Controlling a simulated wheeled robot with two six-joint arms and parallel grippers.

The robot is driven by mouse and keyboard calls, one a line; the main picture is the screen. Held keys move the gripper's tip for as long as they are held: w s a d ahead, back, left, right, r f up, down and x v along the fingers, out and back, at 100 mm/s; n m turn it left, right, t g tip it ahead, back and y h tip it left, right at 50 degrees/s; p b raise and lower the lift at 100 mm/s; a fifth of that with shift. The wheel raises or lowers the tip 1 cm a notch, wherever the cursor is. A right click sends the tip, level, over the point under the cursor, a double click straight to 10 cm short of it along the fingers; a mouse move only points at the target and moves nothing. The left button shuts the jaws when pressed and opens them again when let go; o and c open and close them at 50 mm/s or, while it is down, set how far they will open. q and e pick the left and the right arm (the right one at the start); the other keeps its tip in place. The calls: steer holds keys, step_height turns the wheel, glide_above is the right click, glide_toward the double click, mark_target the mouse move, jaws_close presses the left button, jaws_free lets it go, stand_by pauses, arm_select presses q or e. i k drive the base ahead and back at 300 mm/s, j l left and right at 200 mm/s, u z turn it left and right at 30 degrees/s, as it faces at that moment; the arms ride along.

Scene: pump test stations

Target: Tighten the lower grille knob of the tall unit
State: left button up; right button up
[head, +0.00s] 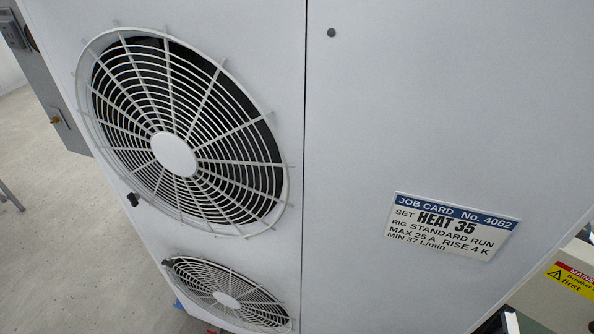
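The tall unit (400,110) is a large white cabinet filling most of the head view, seen tilted. Its upper round grille (174,155) and lower round grille (228,300) sit one above the other on the left panel. A small black knob (132,199) is at the lower left edge of the upper grille. Another small black knob (168,262) is at the upper left edge of the lower grille. How tight either knob is cannot be seen. The lower grille is partly cut off by the picture's bottom edge. Neither gripper can be made out.
A job card (450,226) reading "HEAT 35" is on the right panel. A yellow warning label (570,279) shows on equipment at the lower right. A grey panel (50,75) stands behind at the left. Open floor (60,250) lies left of the unit.

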mark_target(169, 262)
steer(key=u, duration=1.05)
